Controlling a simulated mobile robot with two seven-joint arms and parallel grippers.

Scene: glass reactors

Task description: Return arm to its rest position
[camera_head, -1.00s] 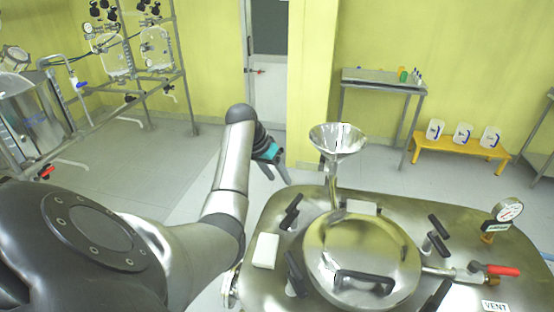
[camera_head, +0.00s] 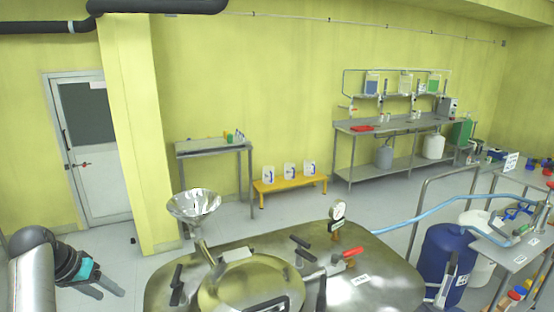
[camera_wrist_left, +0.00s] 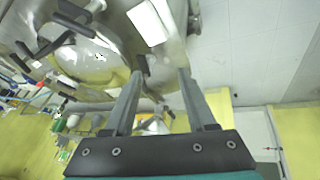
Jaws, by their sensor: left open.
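My left arm comes in at the lower left of the head view. Its gripper (camera_head: 104,283) has dark fingers and a teal band, and it is left of the steel reactor lid (camera_head: 378,262). In the left wrist view the two fingers of the gripper (camera_wrist_left: 160,80) are apart with nothing held between them. Beyond them the reactor top with its black handles shows upside down at the upper left. My right gripper is in neither view.
A steel funnel (camera_head: 194,205) stands up from the lid, with a gauge (camera_head: 338,210) and red-handled valve (camera_head: 353,252) at right. A yellow bench (camera_head: 290,186), a small steel table (camera_head: 214,146) and a blue drum (camera_head: 443,262) stand farther off. Floor is clear beside the gripper.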

